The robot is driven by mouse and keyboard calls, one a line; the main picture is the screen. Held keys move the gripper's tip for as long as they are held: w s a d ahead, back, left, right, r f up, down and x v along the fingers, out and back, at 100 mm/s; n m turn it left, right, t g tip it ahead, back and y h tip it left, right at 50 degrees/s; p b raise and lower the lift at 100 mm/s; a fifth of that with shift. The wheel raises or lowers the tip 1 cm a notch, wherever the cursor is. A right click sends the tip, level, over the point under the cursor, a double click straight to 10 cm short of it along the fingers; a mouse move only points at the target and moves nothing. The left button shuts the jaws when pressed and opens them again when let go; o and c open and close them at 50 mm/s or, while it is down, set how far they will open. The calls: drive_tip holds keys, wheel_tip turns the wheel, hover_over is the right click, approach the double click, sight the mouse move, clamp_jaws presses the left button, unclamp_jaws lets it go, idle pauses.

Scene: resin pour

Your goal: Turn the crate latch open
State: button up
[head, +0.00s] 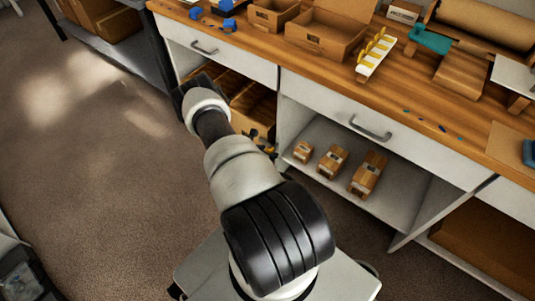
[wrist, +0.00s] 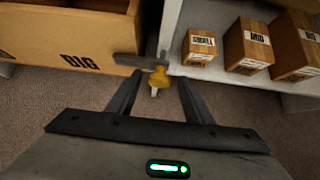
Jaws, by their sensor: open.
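In the wrist view, the latch (wrist: 159,78) has a yellow knob and a grey bar that points left across the corner of the crate (wrist: 62,35). The crate is brown, with dark letters "BIG" on its front face. My gripper (wrist: 160,84) is open, with one dark finger on each side of the yellow knob. I cannot tell whether either finger touches it. In the head view, my arm hides much of the crate's bay, and small yellow and black parts show beside the arm.
Several small labelled boxes (head: 333,161) stand on the white shelf (head: 385,200) right of the crate, close to my right finger. Above is a wooden worktop (head: 400,90) with a white drawer front (head: 365,125) and protruding handle. Carpet on the left is clear.

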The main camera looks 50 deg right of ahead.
drive_tip(key=shift+d, duration=0.1)
clamp_jaws()
